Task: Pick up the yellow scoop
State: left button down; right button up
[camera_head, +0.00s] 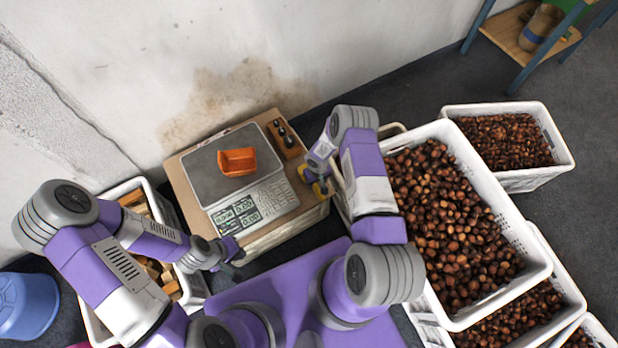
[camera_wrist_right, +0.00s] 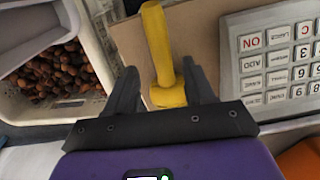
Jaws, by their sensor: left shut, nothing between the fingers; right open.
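The yellow scoop (camera_wrist_right: 155,45) shows in the right wrist view as a yellow handle with a wider lower end. A small yellow part (camera_head: 319,188) shows in the head view, mostly hidden by my right gripper (camera_head: 312,178), at the right edge of the scale's stand. In the right wrist view, the open fingers of my right gripper (camera_wrist_right: 158,78) stand on either side of the yellow handle, with gaps visible. I cannot tell the scoop's full shape. My left gripper (camera_head: 236,256) is shut and empty, near the stand's lower left corner.
A scale (camera_head: 203,162) with a keypad rests on a cardboard-coloured stand (camera_head: 178,176). An orange container (camera_head: 236,161) sits on its plate. A white crate of chestnuts (camera_head: 536,268) stands right of my right arm; more crates surround it. Left is a crate of wooden pieces (camera_head: 146,190).

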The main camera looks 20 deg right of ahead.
aim_at(316, 186)
notch_tip(316, 186, down, 5)
jog(key=shift+w+a+r+b, duration=0.1)
jog(key=shift+b, duration=1.05)
jog(key=shift+c, duration=0.3)
grip_shut()
